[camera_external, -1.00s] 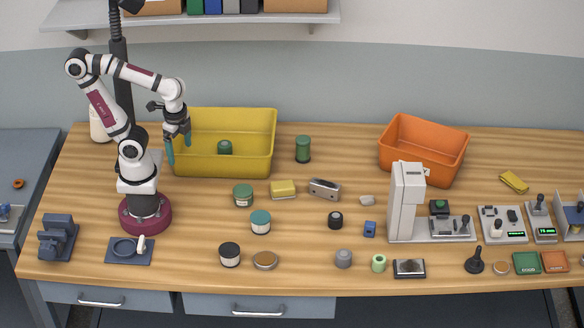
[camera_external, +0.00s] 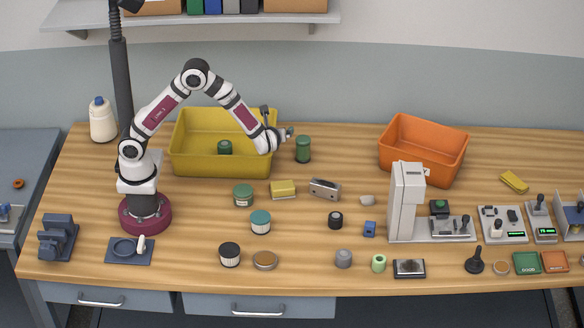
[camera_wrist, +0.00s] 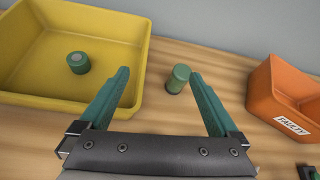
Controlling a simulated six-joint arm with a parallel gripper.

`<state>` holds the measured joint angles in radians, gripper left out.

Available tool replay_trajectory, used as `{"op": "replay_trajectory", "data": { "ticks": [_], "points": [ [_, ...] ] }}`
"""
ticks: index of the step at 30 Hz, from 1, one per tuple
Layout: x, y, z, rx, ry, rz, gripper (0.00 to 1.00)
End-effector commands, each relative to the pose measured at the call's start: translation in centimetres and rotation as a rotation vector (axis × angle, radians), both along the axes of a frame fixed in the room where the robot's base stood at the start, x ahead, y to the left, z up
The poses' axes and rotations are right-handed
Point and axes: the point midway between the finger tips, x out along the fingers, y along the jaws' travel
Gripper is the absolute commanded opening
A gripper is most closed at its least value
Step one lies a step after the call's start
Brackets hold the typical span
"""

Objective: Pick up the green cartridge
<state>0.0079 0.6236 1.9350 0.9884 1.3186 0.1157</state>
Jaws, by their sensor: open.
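A dark green cartridge (camera_external: 303,149) stands upright on the table just right of the yellow bin (camera_external: 188,166). In the wrist view the cartridge (camera_wrist: 178,79) appears between my fingers, nearer the right finger's tip. My gripper (camera_external: 288,133) is just left of and above it in the external view. The wrist view shows my gripper (camera_wrist: 158,76) open, with nothing held between its teal fingers. A second, shorter-looking green cylinder (camera_wrist: 78,63) with a pale spot on top is inside the yellow bin; the external view shows it too (camera_external: 225,147).
An orange bin (camera_external: 425,168) stands to the right, labelled FAULTY in the wrist view. A green-lidded jar (camera_external: 243,195), a yellow block (camera_external: 283,189) and a metal-grey box (camera_external: 325,189) lie in front. The table between the cartridge and orange bin is clear.

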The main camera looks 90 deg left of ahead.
Motion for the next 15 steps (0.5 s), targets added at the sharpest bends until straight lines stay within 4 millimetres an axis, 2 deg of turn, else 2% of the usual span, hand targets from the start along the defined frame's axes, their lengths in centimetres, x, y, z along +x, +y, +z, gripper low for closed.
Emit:
{"op": "replay_trajectory", "data": {
  "ticks": [1,4,8,15],
  "points": [
    [2.0,0.2,-2.2,0.043,0.053,-0.076,0.97],
    [4.7,0.3,-4.8,0.102,0.114,-0.191,0.97],
    [6.0,1.4,-6.3,0.124,0.136,-0.234,0.97],
    [7.4,7.4,-8.9,0.122,0.134,-0.230,0.97]
  ]
}}
